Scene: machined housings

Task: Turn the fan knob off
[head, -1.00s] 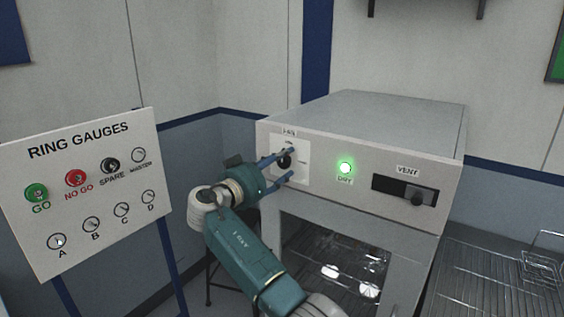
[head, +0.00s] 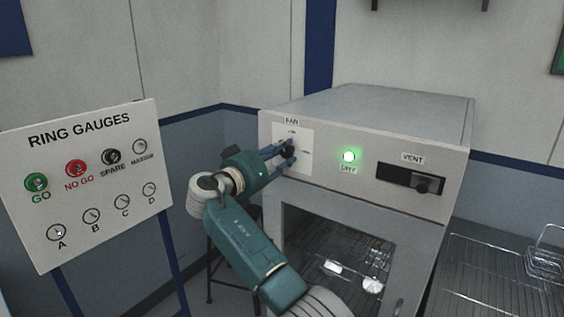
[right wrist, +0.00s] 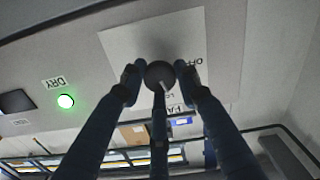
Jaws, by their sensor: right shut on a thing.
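The fan knob (head: 287,151) is a dark round knob on a white plate under the FAN label (head: 292,121), at the left of the grey oven's front. My right gripper (head: 284,154) is at the knob with its blue fingers closed around it. In the right wrist view the knob (right wrist: 160,74) sits between the fingertips, and a pale pointer line shows on it. The plate (right wrist: 150,40) carries an OFF mark beside the knob, partly covered by a finger. My left gripper is not in view.
A green lamp (head: 349,156) marked DRY glows right of the knob. A VENT slider (head: 422,186) is further right. A RING GAUGES board (head: 82,185) stands at left, and a wire rack (head: 490,285) at right.

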